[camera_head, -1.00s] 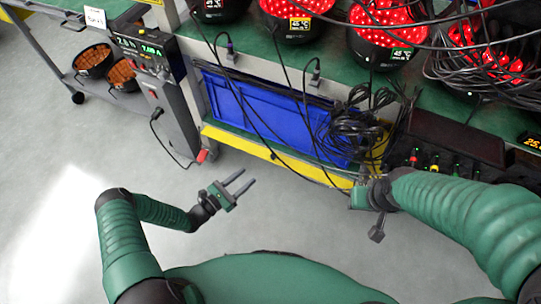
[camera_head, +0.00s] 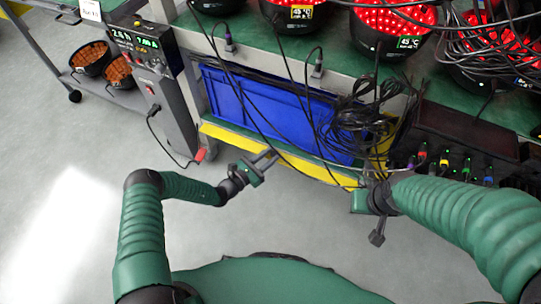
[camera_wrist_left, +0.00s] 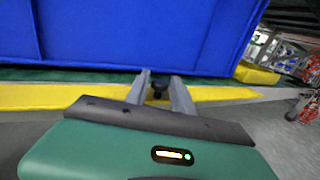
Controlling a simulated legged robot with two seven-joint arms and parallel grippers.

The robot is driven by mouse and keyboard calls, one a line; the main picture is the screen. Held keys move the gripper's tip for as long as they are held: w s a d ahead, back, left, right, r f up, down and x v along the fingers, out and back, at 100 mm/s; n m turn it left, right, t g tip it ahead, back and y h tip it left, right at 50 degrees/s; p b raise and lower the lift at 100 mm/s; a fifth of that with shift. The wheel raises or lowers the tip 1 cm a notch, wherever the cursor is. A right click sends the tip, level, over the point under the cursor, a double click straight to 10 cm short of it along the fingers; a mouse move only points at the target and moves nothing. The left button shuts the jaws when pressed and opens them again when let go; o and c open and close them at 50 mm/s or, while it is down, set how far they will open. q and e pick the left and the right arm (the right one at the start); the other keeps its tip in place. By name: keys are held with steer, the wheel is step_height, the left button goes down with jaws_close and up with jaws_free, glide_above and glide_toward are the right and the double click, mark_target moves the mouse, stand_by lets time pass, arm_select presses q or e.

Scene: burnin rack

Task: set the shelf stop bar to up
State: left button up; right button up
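A yellow bar (camera_head: 225,138) runs along the front edge of the low shelf, in front of a blue bin (camera_head: 262,108); I take it to be the shelf stop bar. In the left wrist view the yellow bar (camera_wrist_left: 55,96) crosses below the blue bin (camera_wrist_left: 140,35). My left gripper (camera_head: 268,158) is at the bar's front. Its two fingers (camera_wrist_left: 160,80) are apart, with a small dark knob (camera_wrist_left: 158,90) showing between them; I cannot tell whether they touch it. My right gripper (camera_head: 368,205) is near the bar's right end, its fingers not clear.
Black cables (camera_head: 365,125) hang in front of the bin and shelf. Red-lit round units (camera_head: 395,25) stand on the green bench above. A grey post with a display (camera_head: 160,85) and a red-tipped lead stand at left. The floor in front is clear.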

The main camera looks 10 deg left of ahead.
arm_select(q)
jaws_close()
stand_by(0.5)
steer(key=shift+w+r+p, duration=0.1)
steer(key=shift+r+p, duration=0.2)
steer(key=shift+p, duration=0.6)
steer(key=g+p, duration=0.1)
steer(key=p, duration=0.1)
steer(key=w+r+n+g+y+p, duration=0.1)
steer(key=p, duration=0.2)
steer(key=g+y+p, duration=0.1)
steer(key=p, duration=0.1)
steer(key=shift+w+d+r, duration=0.15)
steer(key=shift+r, duration=0.25)
steer(key=shift+w+n+g+y+p, duration=0.3)
steer(key=shift+g+y+p, duration=0.1)
steer(key=shift+g+p, duration=0.35)
steer(key=shift+w+d+g+y+p, duration=0.1)
steer(key=shift+w+g+y+p, duration=0.15)
steer(key=shift+g+y+p, duration=0.15)
steer(key=shift+n, duration=0.3)
